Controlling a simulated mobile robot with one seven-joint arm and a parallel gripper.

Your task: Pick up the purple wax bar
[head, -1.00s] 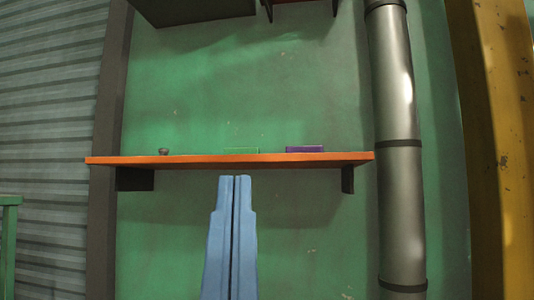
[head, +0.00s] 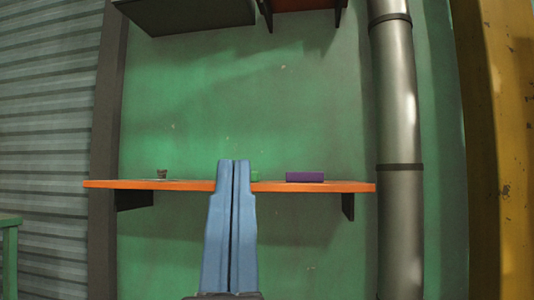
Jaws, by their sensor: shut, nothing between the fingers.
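The purple wax bar (head: 305,177) lies on the orange shelf (head: 345,187), right of the shelf's middle. It is a low, long block with its long side facing me. My gripper (head: 233,162) has two blue fingers pressed together, pointing up in the picture, with nothing between them. Its tips overlap the shelf in the picture, to the left of the wax bar and clear of it. The fingers hide part of the shelf's middle.
A green object (head: 256,176) is partly hidden behind my fingers. A small dark item (head: 162,173) stands at the shelf's left. Dark brackets hold the shelf. A grey pipe (head: 398,120) runs upright at the right. A dark box-like shape (head: 190,15) and another shelf hang above.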

